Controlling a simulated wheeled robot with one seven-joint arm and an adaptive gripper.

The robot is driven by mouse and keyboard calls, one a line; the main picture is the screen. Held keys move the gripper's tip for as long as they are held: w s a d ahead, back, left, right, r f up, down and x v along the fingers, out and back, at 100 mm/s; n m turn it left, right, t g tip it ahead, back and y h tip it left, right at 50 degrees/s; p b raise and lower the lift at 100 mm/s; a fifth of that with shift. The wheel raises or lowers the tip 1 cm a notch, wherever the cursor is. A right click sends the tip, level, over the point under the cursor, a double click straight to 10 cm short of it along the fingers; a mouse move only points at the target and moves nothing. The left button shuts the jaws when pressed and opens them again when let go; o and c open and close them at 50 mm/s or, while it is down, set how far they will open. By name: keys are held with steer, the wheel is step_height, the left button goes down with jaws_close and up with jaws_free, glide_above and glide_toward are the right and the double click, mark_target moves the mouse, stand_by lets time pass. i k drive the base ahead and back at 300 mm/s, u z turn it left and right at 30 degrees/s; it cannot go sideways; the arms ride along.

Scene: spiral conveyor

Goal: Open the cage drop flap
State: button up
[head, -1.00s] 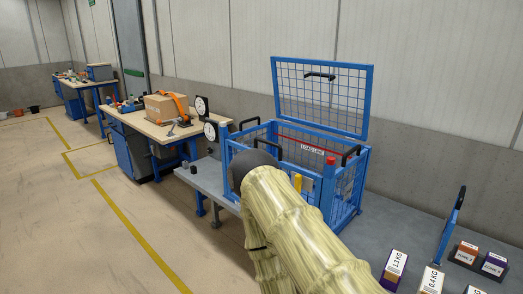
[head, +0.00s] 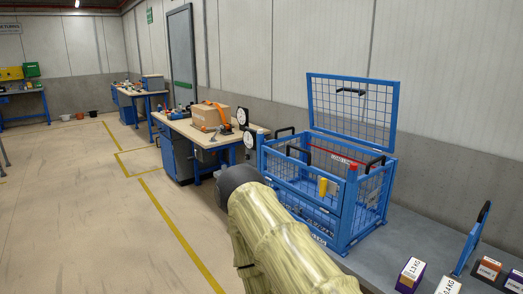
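The blue wire-mesh cage (head: 345,213) stands on the grey bench at right of centre. Its mesh lid (head: 350,110) stands raised at the back, with a black handle (head: 351,91). The front side, facing me, shows blue rails and pale lettering low down. I cannot tell clearly which panel is the drop flap or how far it is down. A yellow object (head: 323,187) shows at the cage. My sleeved arm passes in front of the cage's lower left. My gripper is not visible.
Labelled weight blocks (head: 410,274) and a blue upright frame (head: 472,238) are on the grey bench (head: 392,245) at right. A workbench (head: 182,127) holds a cardboard box (head: 209,116). The floor at left is clear.

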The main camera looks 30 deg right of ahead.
mark_target(332, 181)
steer(key=u, duration=0.25)
steer(key=i, duration=0.7)
steer(key=z, duration=1.1)
